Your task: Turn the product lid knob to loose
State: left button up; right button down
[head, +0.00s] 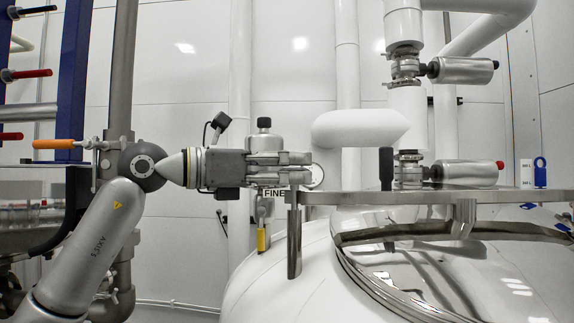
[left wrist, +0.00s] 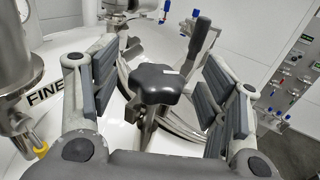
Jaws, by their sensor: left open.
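A black lobed knob (left wrist: 157,84) stands upright on a metal stem in the left wrist view. My left gripper (left wrist: 160,95) is open, with one grey padded finger on each side of the knob and gaps between pads and knob. In the head view my left gripper (head: 300,170) points right, beside the steel rim of the tank top; I cannot make out the knob clearly there. A large shiny steel lid (head: 450,265) lies to the right of the gripper. My right gripper is not in view.
A white tank (head: 275,275) lies below the gripper. A steel cylinder with a black cap (head: 264,123) shows just above the gripper. Valves (head: 463,70) and pipes stand at the right, and a black upright handle (head: 386,167) is right of the fingertips.

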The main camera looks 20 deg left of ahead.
pick_arm(q)
jog(key=c, duration=1)
jog(key=n+t+y+b, duration=0.2)
jog(key=y+b, duration=0.1)
jog(key=n+t+y+b, duration=0.1)
jog(key=n+t+y, duration=0.1)
jog(key=shift+s+d+f+b, duration=0.2)
jog(key=shift+d+b, duration=0.1)
jog(key=shift+b, duration=0.1)
jog(key=n+t+y+b, duration=0.1)
jog(key=n+y+b, duration=0.1)
jog(key=y, duration=0.1)
jog(key=shift+d+r+n+y, duration=0.1)
jog(key=shift+n+y, duration=0.2)
jog(key=shift+y, duration=0.1)
jog(key=shift+r+n+t+y+b, duration=0.15)
jog(key=shift+n+t+y+b, duration=0.25)
jog(key=shift+n+y+b, duration=0.4)
jog(key=o, duration=1)
